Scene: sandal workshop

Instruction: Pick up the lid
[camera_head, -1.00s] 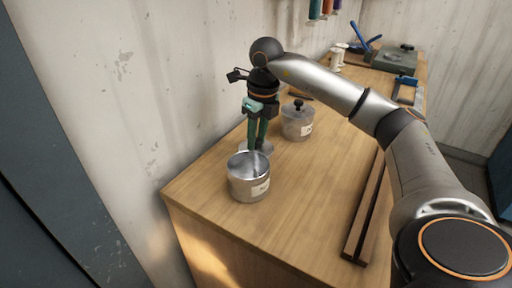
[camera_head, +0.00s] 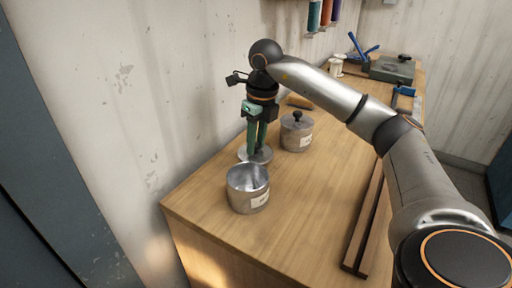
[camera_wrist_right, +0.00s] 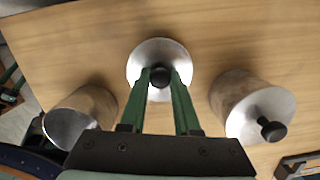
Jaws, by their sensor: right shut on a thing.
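The lid (camera_head: 263,156) is a round silver disc with a black knob, behind the open pot near the wall. In the right wrist view the lid (camera_wrist_right: 147,52) lies between and beyond my fingertips. My right gripper (camera_head: 257,147) points down with its green fingers shut on the knob. The knob shows between the fingers (camera_wrist_right: 160,76) in the wrist view. I cannot tell whether the lid touches the bench or hangs just above it. My left gripper is not in view.
A second pot (camera_head: 296,138), with its own black-knobbed lid on, stands to the right of the gripper. Long dark strips (camera_head: 365,225) lie along the wooden bench (camera_head: 305,205). The wall is close on the left. The bench between pots and strips is clear.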

